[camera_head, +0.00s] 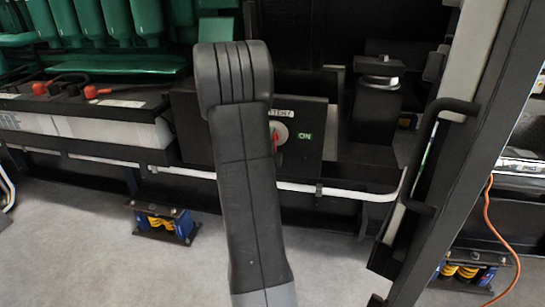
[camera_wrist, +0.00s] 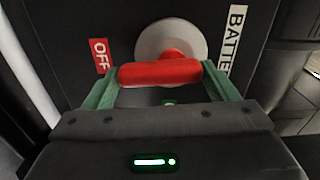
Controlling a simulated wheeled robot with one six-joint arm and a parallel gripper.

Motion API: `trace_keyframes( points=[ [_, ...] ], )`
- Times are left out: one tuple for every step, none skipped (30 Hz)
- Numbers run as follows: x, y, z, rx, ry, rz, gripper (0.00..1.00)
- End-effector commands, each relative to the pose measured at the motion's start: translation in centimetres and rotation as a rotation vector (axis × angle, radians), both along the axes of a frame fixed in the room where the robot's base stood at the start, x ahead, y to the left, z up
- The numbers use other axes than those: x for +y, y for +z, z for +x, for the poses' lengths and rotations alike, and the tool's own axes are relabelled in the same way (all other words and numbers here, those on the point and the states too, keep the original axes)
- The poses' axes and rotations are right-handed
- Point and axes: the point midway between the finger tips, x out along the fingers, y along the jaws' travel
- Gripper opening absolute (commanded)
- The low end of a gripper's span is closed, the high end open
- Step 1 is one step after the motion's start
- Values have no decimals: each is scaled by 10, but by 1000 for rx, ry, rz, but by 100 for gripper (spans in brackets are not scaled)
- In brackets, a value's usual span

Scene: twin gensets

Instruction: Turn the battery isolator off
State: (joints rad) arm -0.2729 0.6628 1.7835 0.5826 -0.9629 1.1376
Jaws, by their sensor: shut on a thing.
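The battery isolator has a red handle (camera_wrist: 160,72) on a pale round disc (camera_wrist: 171,40), set on a black panel. In the wrist view the handle lies across the picture, its left end beside the red OFF label (camera_wrist: 101,55). My gripper (camera_wrist: 160,78) is shut on the handle, one green finger at each end. In the head view the disc (camera_head: 279,132) and a sliver of the red handle (camera_head: 275,143) show right of my arm, with the green ON label (camera_head: 305,136) to their right. My fingers are hidden there.
A battery (camera_head: 88,124) with red terminal caps stands left of the panel, under green machinery (camera_head: 110,25). A black post with a handle (camera_head: 427,145) rises at the right. A white pipe (camera_head: 335,191) runs below the panel. Grey floor (camera_head: 95,245) is open in front.

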Motion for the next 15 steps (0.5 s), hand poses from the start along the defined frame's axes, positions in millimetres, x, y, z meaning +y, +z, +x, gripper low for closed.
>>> trace_keyframes(
  points=[
    [0,-5,0,-3,-2,19,57],
    [0,-4,0,-6,-2,28,57],
    [0,-4,0,-8,-1,41,57],
    [0,-3,0,-9,-1,49,57],
    [0,-3,0,-10,-1,57,57],
    [0,-3,0,-11,-1,65,57],
    [0,-3,0,-12,-1,70,57],
    [0,-3,0,-13,-1,74,57],
    [0,-2,0,-14,-2,79,57],
    [0,-2,0,-14,-2,82,57],
    [0,-2,0,-15,-2,85,57],
    [1,-1,0,-15,-2,87,57],
    [1,-1,0,-16,-2,89,57],
    [1,-1,0,-16,-2,90,57],
    [1,-1,0,-16,-2,90,57]
  ],
)
